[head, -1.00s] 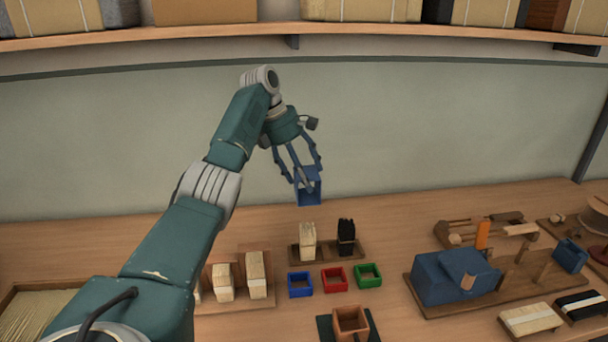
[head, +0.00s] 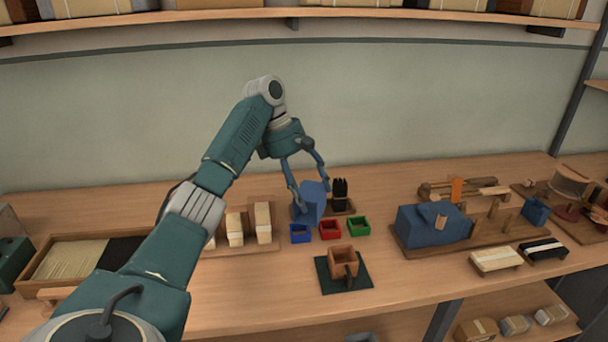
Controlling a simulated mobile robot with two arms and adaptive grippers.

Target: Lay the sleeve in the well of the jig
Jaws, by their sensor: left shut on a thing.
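My left gripper (head: 309,187) is shut on a blue, square-sided sleeve (head: 312,203), gripping it between its fingers. The sleeve is tilted and appears above the table, over the stand with the black tuft; its open end is hard to make out now. A brown, square, open-topped box (head: 343,262) with a dark slot or tab in front stands on a dark green mat (head: 330,286), lower right of the sleeve. It looks like the jig with its well, though I cannot be certain. The sleeve is apart from it. My right gripper is out of view.
Small blue (head: 300,233), red (head: 330,230) and green (head: 358,227) square frames sit between sleeve and box. A black tuft (head: 340,192) stands behind. Pale bundles (head: 263,223) stand left. A board with a blue block (head: 433,226) lies right. Bare table surrounds the mat.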

